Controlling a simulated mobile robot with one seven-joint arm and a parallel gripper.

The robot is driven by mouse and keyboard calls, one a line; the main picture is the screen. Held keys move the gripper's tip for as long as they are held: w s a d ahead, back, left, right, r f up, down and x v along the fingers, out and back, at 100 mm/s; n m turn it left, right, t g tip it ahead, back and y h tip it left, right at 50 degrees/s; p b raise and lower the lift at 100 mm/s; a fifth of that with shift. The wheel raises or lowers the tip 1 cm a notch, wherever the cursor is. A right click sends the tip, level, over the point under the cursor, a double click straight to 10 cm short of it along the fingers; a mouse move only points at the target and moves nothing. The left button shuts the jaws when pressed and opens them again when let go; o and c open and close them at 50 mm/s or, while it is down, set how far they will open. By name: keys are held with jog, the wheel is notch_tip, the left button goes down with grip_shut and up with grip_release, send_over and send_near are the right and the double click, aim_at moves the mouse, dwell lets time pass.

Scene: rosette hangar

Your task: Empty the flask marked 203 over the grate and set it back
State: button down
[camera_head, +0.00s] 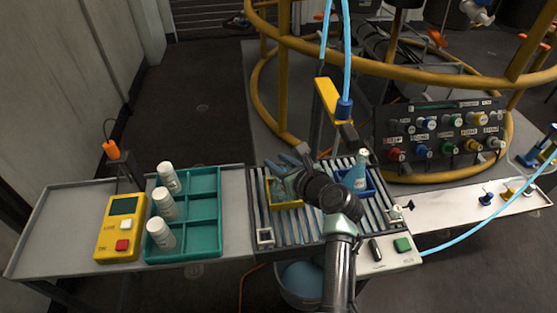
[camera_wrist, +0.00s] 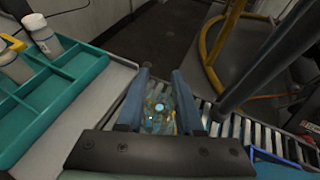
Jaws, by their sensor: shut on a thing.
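My gripper (camera_head: 283,178) is over the left part of the slatted grate (camera_head: 310,228), above a yellow tray (camera_head: 286,204). In the wrist view its two fingers (camera_wrist: 160,103) are shut on a clear, glassy flask (camera_wrist: 158,118) with bluish and yellowish patches. No number on it can be read, and whether liquid is inside cannot be told. In the head view my gripper and wrist largely hide it. A pale blue flask (camera_head: 356,177) with a white label stands in a blue tray (camera_head: 371,192) at the grate's right; its mark is too small to read.
A teal rack (camera_head: 205,238) with three white-capped bottles stands at the left, beside a yellow device (camera_head: 121,228). A yellow post with a blue hose (camera_head: 346,90) rises behind the grate. A connector panel (camera_head: 440,137) stands at the back right. The bench's far left is clear.

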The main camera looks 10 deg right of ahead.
jog(key=shift+f, duration=0.15)
jog(key=shift+f, duration=0.25)
jog(key=shift+f, duration=0.3)
dwell(0.4)
grip_release()
dwell(0.4)
jog(key=shift+r, duration=0.1)
notch_tip(320, 180, up, 6)
jog(key=p, duration=0.6)
jog(key=shift+p, duration=0.4)
